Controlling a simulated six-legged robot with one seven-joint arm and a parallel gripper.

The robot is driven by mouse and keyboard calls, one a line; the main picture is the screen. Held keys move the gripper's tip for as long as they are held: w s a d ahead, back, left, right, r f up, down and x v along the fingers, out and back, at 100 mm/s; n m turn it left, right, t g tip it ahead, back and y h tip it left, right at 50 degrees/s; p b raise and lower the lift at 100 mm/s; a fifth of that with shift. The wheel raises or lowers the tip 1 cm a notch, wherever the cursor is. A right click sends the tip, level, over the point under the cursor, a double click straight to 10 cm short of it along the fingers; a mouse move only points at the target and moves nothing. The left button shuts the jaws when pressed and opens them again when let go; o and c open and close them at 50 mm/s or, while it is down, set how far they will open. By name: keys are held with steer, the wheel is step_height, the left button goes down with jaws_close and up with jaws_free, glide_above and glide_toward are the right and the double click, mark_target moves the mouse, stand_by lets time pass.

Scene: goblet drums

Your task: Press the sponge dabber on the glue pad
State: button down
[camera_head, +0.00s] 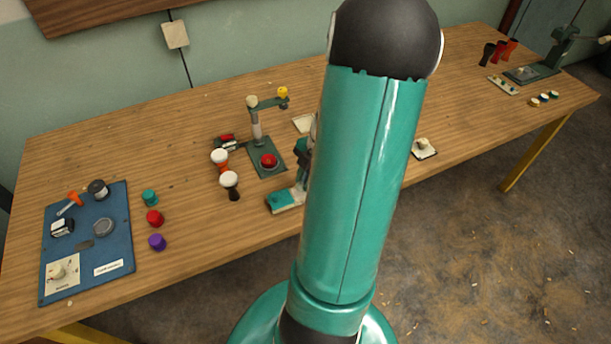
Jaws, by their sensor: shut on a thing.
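My upper arm fills the middle of the view and hides most of my forearm. A teal and white part at its left edge seems to be my gripper (286,200), over the front of the bench. It is shut, but its fingertips and what it holds are hidden; I take the held thing to be the sponge dabber. A pale square pad (304,123) lies partly behind my arm, and a white square with a cream lump (424,148) lies to its right. I cannot tell which is the glue pad.
On the wooden bench (190,120), a stand with a red dome (268,160) and small goblet drums (229,181) are left of my arm. A blue board (118,210) with parts lies at far left, beside coloured caps (154,218). A green press (545,65) stands far right.

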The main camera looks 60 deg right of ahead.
steer(key=shift+f, duration=0.55)
stand_by(1.8)
steer(key=shift+r, duration=3.55)
